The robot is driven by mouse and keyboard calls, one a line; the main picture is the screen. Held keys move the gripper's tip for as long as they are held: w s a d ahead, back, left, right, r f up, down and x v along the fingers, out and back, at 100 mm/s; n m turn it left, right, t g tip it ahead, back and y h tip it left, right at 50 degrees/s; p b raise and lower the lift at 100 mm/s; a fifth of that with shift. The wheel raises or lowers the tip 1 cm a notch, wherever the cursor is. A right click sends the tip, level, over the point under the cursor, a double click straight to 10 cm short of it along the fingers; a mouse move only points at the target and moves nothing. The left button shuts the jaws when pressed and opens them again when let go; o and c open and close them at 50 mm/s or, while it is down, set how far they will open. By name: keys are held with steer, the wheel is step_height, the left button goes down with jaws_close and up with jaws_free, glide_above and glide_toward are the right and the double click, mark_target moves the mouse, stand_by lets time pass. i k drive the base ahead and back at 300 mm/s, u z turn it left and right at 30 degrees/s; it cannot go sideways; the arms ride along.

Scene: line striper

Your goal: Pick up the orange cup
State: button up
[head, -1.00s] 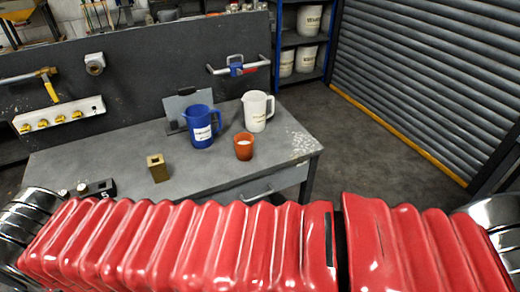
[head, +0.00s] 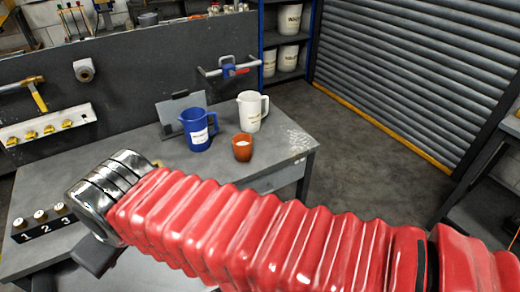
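The orange cup (head: 242,147) stands upright on the grey workbench (head: 275,155), near its right part, with something pale inside its rim. A blue jug (head: 198,130) stands just left of it and a white jug (head: 249,111) just behind it. My red ribbed arm crosses the front of the view, below and apart from the cup. Its metal joint is at the left, over the bench. My gripper's fingers cannot be made out.
A numbered block (head: 43,224) sits at the bench's left front. A brass block (head: 157,163) is mostly hidden behind my arm. Open floor (head: 350,150) lies to the right.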

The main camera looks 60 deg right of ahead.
mark_target(242, 143)
steer(key=z, duration=1.1)
steer(key=k, duration=1.1)
steer(key=z, duration=0.6)
steer(key=i, duration=1)
steer(key=u, duration=0.1)
